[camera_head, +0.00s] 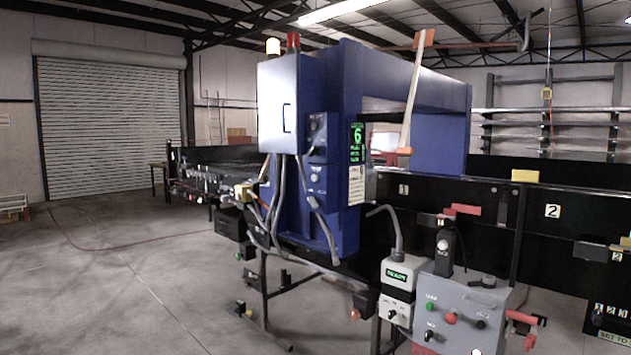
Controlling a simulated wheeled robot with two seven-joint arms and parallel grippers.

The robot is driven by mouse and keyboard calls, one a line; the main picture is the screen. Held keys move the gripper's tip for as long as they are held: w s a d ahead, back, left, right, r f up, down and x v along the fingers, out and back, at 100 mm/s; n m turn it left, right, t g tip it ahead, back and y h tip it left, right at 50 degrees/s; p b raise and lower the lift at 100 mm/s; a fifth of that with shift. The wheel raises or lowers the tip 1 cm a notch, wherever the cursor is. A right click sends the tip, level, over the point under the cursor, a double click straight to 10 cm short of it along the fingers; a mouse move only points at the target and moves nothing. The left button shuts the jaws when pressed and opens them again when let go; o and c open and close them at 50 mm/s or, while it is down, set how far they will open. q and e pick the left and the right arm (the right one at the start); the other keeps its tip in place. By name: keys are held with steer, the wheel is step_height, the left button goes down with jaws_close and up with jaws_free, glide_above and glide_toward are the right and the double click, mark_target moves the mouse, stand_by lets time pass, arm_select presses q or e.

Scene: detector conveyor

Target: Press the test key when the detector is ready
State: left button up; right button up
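The detector is a big blue arch-shaped housing (400,110) standing over the conveyor (485,240). A grey cabinet (280,100) is on its left side, with a red and a pale yellow lamp on top. A green display (357,140) on the blue side shows a large 6; its smaller lines are too small to read. In front, a small white box (399,290) has a lit green screen with unclear text and small knobs below. Beside it, a grey control box (462,310) carries green, red and black buttons. I cannot tell which is the test key. Neither gripper shows.
Cables hang from the cabinet. A hooked grey pipe (390,225) rises behind the white box, and a black upright device (444,248) stands behind the control box. A red handle (523,319) juts out at its right. Open concrete floor (130,270) lies to the left.

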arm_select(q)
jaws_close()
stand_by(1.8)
